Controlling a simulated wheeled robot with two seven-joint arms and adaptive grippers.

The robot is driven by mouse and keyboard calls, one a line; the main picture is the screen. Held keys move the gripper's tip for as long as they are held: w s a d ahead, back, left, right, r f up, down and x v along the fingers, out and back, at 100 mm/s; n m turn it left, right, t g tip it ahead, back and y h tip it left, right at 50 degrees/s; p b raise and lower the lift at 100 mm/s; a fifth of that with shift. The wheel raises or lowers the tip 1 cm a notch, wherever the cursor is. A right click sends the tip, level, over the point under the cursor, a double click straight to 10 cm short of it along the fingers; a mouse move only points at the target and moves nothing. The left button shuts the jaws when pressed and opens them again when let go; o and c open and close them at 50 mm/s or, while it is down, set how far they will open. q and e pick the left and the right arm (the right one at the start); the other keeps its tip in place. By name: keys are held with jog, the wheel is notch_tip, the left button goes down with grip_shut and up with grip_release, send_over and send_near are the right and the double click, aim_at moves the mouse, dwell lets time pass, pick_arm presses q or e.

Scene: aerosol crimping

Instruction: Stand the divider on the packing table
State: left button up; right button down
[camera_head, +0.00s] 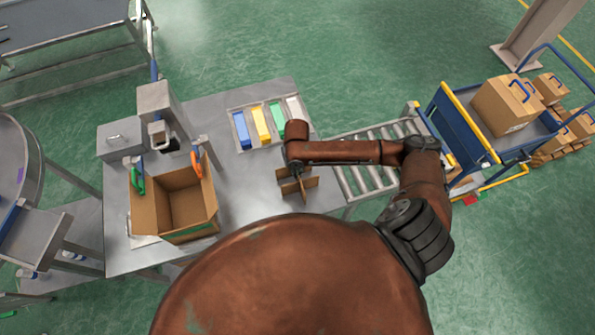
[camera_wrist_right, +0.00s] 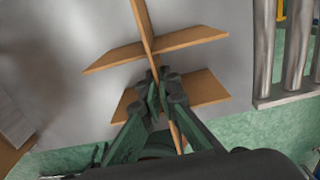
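The divider (camera_head: 300,183) is a set of crossed brown cardboard panels, upright over the right part of the grey packing table (camera_head: 235,190). In the right wrist view, the divider (camera_wrist_right: 128,57) shows a long panel crossed by two others. My right gripper (camera_head: 291,170) points down at it from above. In the wrist view, the green fingers of my right gripper (camera_wrist_right: 158,88) are closed on the long panel between the two cross panels. Whether the divider's lower edge touches the table cannot be told. My left gripper is not in view.
An open cardboard box (camera_head: 180,203) stands at the table's left, with green and orange clips on it. Blue, yellow, green and white items lie in a tray (camera_head: 268,124) at the back. A roller conveyor (camera_head: 362,180) adjoins the right; a blue cart (camera_head: 465,128) stands beyond.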

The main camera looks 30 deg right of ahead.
jog(key=c, duration=2.2)
grip_release()
jog(key=shift+o, duration=0.2)
notch_tip(320, 180, up, 12)
